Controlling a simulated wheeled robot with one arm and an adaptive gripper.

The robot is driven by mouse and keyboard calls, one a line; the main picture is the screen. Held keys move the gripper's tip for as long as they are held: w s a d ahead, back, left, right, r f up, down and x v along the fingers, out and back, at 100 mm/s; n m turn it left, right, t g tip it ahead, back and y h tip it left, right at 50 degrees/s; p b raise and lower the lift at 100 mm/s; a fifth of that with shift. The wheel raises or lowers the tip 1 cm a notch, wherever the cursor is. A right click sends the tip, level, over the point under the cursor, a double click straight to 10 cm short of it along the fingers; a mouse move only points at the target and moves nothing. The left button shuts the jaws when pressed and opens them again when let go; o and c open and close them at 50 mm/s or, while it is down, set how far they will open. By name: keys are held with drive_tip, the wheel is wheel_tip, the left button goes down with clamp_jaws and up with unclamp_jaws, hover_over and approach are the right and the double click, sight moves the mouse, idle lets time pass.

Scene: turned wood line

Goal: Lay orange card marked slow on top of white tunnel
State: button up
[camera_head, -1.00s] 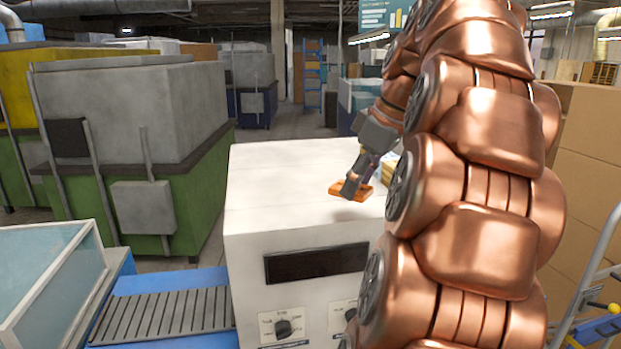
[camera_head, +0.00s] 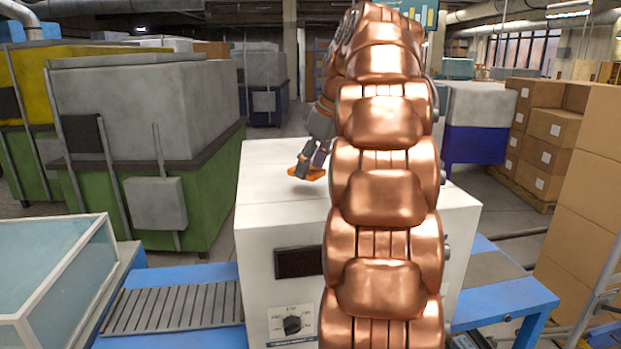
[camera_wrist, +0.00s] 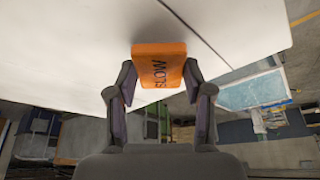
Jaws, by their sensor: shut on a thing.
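The orange card (camera_wrist: 158,62) shows in the wrist view with dark letters reading SLOW. My gripper (camera_wrist: 158,92) has a finger at each side of the card and is shut on it. In the head view the card (camera_head: 307,173) is at the fingertips of my gripper (camera_head: 311,165), over the top of the white tunnel (camera_head: 275,205). It looks very close to that top; I cannot tell whether it touches. My copper arm hides the middle and right part of the tunnel's top and front.
A blue-framed roller conveyor (camera_head: 175,305) runs into the tunnel's left side, with a glass-sided box (camera_head: 60,280) at front left. A blue table section (camera_head: 500,290) extends right. Green and grey bins (camera_head: 150,130) stand at left, stacked cardboard boxes (camera_head: 550,130) at right. The tunnel top's left part is clear.

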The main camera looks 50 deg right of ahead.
sight(314, 171)
drive_tip(key=shift+w+f+p, duration=0.15)
drive_tip(key=shift+f+p, duration=0.4)
drive_tip(key=shift+f, duration=1.25)
drive_tip(key=shift+f, duration=0.2)
drive_tip(key=o, duration=0.9)
drive_tip(key=shift+r, duration=0.1)
drive_tip(key=shift+d+r, duration=0.1)
drive_tip(key=shift+r, duration=0.4)
drive_tip(key=shift+b+v, duration=0.45)
drive_tip(key=shift+v, duration=1.6)
drive_tip(key=shift+p+v, duration=0.85)
drive_tip(key=shift+v, duration=0.15)
drive_tip(key=p+v, duration=0.4)
drive_tip(key=v, duration=0.1)
drive_tip(key=shift+r+p, duration=0.1)
drive_tip(key=shift+p, duration=0.3)
